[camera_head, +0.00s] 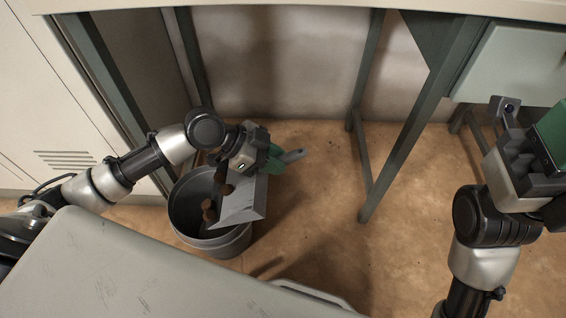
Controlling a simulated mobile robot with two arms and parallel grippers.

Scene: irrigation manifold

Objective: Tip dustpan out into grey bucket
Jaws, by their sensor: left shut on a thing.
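The dustpan (242,206) is a light grey metal pan with a grey handle (293,156). My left gripper (273,163), with green fingers, is shut on the dustpan by its handle. The pan is tilted steeply, its open side toward the grey bucket (184,226), and it overlaps the bucket's right side. Several brown clods (208,212) show at the pan's left edge and over the bucket's mouth; I cannot tell which are falling. The bucket's floor is partly hidden. My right gripper (533,135) is at the right edge, partly cut off, away from the bucket.
A bench with dark green legs (408,140) stands behind and to the right. A pale cabinet with vents (65,160) is at the left. A light grey surface (150,280) fills the lower left. Brown floor (325,215) right of the bucket is clear.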

